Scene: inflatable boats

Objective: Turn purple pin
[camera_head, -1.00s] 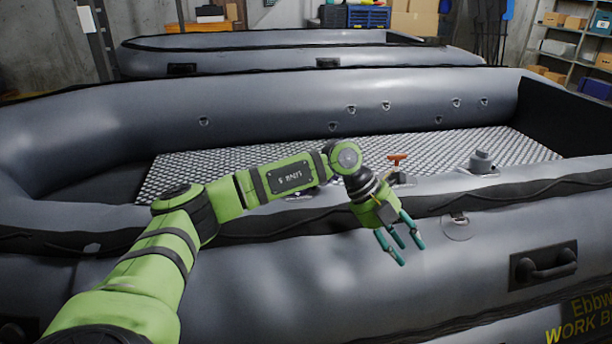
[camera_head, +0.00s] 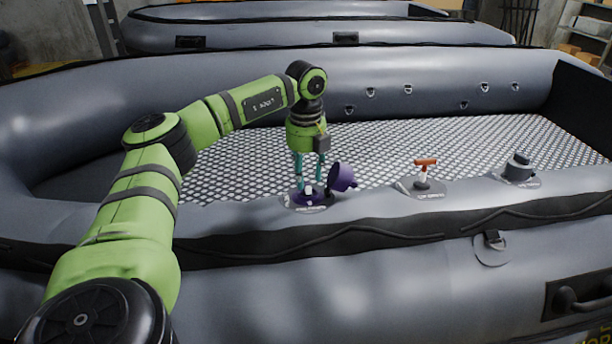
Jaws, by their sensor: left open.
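A purple valve (camera_head: 300,198) sits on the near tube of the grey boat, with its purple cap (camera_head: 342,177) tipped open to the right. A small pale pin (camera_head: 309,189) shows in the middle of the valve. I cannot tell whether the fingers touch the pin or the valve. My right gripper is not in view.
An orange T-handle (camera_head: 425,163) stands on a round patch to the right, and a grey capped valve (camera_head: 519,165) is further right. The patterned boat floor (camera_head: 400,140) behind them is clear. A second boat (camera_head: 270,30) lies behind.

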